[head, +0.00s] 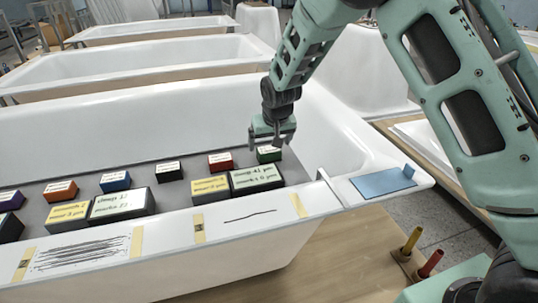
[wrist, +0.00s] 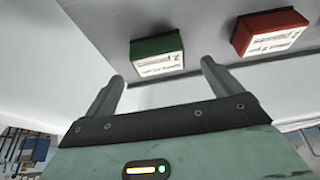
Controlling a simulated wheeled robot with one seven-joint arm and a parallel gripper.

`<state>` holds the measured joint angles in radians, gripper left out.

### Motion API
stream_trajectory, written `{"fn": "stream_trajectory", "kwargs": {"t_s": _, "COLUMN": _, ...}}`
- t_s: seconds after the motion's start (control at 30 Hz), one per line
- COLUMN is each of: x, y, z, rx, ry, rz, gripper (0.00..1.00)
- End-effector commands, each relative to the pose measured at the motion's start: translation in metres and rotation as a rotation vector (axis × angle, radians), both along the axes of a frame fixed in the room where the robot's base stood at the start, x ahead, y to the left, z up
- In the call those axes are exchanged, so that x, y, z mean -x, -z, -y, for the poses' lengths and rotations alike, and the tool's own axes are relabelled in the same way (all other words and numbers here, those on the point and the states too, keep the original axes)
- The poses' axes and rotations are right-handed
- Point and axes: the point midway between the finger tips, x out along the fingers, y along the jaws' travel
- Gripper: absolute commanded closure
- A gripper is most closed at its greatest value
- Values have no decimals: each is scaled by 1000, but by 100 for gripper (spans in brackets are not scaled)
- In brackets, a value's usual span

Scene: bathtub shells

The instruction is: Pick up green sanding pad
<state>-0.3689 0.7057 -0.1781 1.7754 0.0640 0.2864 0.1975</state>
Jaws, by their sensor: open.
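The green sanding pad (head: 268,155) is a small block with a white printed label, lying on the grey tray at the right end of its back row. It also shows in the wrist view (wrist: 157,47), just beyond my fingertips. My gripper (head: 272,140) is above the green pad in the head view, and partly covers it. In the wrist view my gripper (wrist: 158,78) has its two fingers spread apart with nothing between them. The fingertips appear apart from the pad.
A red block (head: 220,162) sits left of the green pad; it also shows in the wrist view (wrist: 268,34). A large dark block (head: 256,179) stands in front. Several other labelled blocks lie leftward. The white tub wall (head: 345,140) rises at right. A blue sheet (head: 383,183) lies on the rim.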

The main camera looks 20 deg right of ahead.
Motion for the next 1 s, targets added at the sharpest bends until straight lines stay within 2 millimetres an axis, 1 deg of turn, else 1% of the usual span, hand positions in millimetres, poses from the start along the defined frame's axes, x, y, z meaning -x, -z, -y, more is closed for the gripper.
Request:
{"fn": "stream_trajectory", "kwargs": {"t_s": 0.03, "x": -2, "y": 7, "z": 1, "rx": 1, "ry": 0, "rz": -2, "gripper": 9}}
{"fn": "stream_trajectory", "kwargs": {"t_s": 0.2, "x": -11, "y": 31, "z": 2, "rx": 0, "ry": 0, "rz": -3, "gripper": 9}}
{"fn": "stream_trajectory", "kwargs": {"t_s": 0.3, "x": -16, "y": 41, "z": 2, "rx": 0, "ry": 0, "rz": -1, "gripper": 9}}
{"fn": "stream_trajectory", "kwargs": {"t_s": 0.4, "x": -17, "y": 45, "z": 2, "rx": 0, "ry": 0, "rz": -1, "gripper": 9}}
{"fn": "stream_trajectory", "kwargs": {"t_s": 0.6, "x": -17, "y": 44, "z": 2, "rx": 0, "ry": 0, "rz": -1, "gripper": 9}}
{"fn": "stream_trajectory", "kwargs": {"t_s": 0.67, "x": -17, "y": 44, "z": 2, "rx": 0, "ry": 0, "rz": -1, "gripper": 26}}
{"fn": "stream_trajectory", "kwargs": {"t_s": 0.7, "x": -17, "y": 44, "z": 2, "rx": 0, "ry": 0, "rz": -1, "gripper": 37}}
{"fn": "stream_trajectory", "kwargs": {"t_s": 0.77, "x": -17, "y": 44, "z": 2, "rx": 0, "ry": 0, "rz": -1, "gripper": 54}}
{"fn": "stream_trajectory", "kwargs": {"t_s": 0.8, "x": -17, "y": 44, "z": 2, "rx": 0, "ry": 0, "rz": -1, "gripper": 58}}
{"fn": "stream_trajectory", "kwargs": {"t_s": 1.0, "x": -17, "y": 44, "z": 2, "rx": 0, "ry": 0, "rz": -1, "gripper": 58}}
